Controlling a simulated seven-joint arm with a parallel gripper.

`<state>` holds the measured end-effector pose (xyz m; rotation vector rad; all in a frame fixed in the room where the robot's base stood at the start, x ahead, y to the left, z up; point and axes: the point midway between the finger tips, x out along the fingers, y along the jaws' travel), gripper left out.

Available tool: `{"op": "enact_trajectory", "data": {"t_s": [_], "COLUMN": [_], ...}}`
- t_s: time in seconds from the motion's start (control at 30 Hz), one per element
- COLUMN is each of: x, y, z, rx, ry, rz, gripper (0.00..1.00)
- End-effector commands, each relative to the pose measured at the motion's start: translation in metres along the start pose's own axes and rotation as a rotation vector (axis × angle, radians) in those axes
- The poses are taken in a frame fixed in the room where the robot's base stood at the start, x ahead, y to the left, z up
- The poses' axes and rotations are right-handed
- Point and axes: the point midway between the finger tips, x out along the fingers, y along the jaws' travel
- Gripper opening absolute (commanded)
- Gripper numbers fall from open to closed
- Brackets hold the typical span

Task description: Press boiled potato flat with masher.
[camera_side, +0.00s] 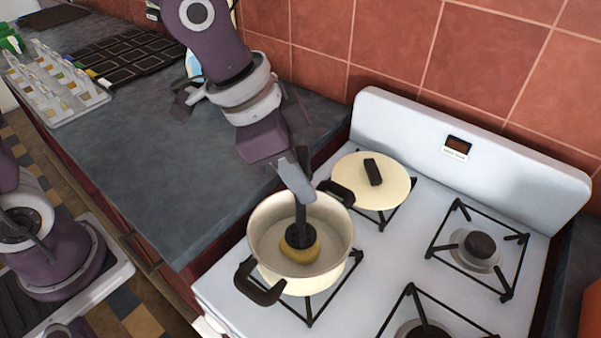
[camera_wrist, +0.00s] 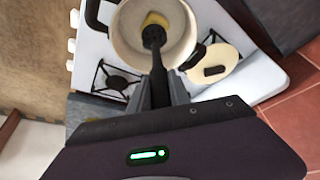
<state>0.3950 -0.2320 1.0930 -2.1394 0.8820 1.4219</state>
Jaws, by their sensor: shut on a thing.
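A yellow boiled potato (camera_side: 299,250) lies on the floor of a cream pot (camera_side: 264,228) with black handles, which stands on a stove burner. My gripper (camera_side: 297,185) is above the pot and shut on the handle of a black masher (camera_side: 300,228). The masher points down into the pot. Its head is over the potato and appears to touch it, hiding the potato's top. In the wrist view the masher (camera_wrist: 154,50) reaches from my gripper (camera_wrist: 161,90) to the potato (camera_wrist: 156,19), whose edge shows beyond the head.
A cream lid (camera_side: 350,183) with a black knob lies on the burner behind the pot. The white stove (camera_side: 400,250) has other bare burners at right. The grey counter (camera_side: 150,150) at left has a clear stretch. A tiled wall is behind.

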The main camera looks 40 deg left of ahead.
Motion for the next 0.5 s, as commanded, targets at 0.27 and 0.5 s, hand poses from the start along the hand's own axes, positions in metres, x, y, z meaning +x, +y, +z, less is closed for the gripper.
{"op": "enact_trajectory", "data": {"t_s": [0.27,0.5], "x": [0.0012,0.0039], "y": [0.0,-0.0002], "z": [0.0004,0.0013], "rx": [0.0,0.0], "ry": [0.0,0.001], "rz": [0.0,-0.001], "gripper": [0.0,0.0]}}
